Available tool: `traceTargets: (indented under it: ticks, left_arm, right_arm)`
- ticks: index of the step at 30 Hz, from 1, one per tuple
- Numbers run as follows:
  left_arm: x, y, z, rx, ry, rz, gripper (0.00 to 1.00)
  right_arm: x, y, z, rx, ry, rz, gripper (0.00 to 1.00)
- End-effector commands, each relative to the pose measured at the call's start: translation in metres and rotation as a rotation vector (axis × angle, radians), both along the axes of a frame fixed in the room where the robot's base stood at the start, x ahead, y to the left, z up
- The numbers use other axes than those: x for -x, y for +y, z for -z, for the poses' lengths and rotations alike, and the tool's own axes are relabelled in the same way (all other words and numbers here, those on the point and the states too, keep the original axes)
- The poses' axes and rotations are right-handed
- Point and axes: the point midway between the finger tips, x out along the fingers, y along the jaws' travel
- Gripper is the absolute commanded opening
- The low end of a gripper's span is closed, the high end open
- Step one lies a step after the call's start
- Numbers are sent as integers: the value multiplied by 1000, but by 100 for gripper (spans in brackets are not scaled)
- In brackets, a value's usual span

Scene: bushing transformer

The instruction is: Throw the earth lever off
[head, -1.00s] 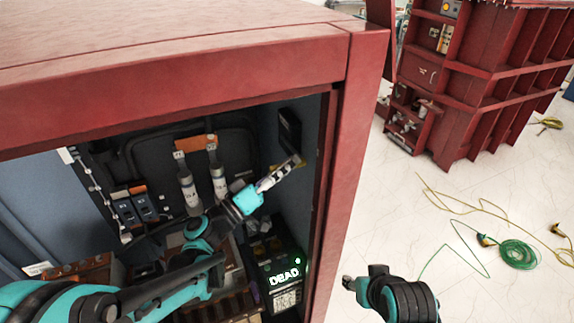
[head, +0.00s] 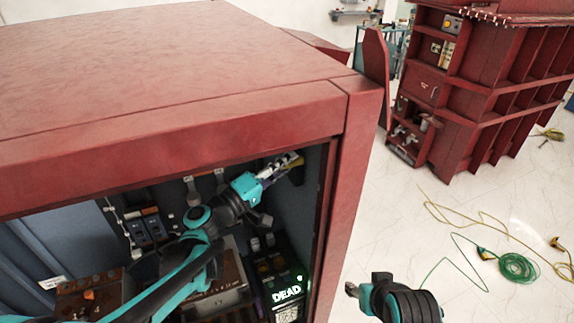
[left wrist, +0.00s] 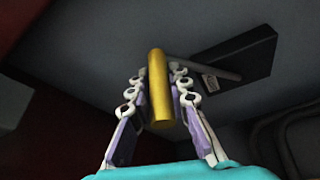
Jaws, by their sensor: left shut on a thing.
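The earth lever shows in the left wrist view as a yellow cylindrical grip (left wrist: 159,90) on a grey bar (left wrist: 205,68). The bar runs to a dark flat box (left wrist: 240,58) on the cabinet's inner wall. My left gripper (left wrist: 160,75) is shut on the yellow grip, its fingers on either side. In the head view my left gripper (head: 288,163) is high at the right inside the red cabinet, close under its top edge.
The red cabinet frame (head: 357,150) borders the opening at the top and right. A black unit with a lit "DEAD" display (head: 287,292) stands below my left gripper. A green cable coil (head: 518,267) and yellow cable lie on the pale floor at the right.

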Motion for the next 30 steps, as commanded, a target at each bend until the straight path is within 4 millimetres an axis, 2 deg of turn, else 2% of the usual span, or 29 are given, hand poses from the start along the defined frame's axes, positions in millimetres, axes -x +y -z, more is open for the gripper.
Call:
traceTargets:
  ticks: [13,14,16,25,30]
  left_arm:
    - [-1,0,-2,2,-1,0,0]
    - [-1,0,-2,2,-1,0,20]
    - [-1,0,-2,2,-1,0,39]
    - [-1,1,-1,0,-1,0,39]
    - [9,12,0,0,-1,-2,39]
  right_arm:
    - [0,0,-1,0,0,0,45]
    - [0,0,-1,0,0,0,45]
    - [0,0,-1,0,0,0,45]
    - [0,0,-1,0,0,0,45]
    - [0,0,-1,0,0,0,45]
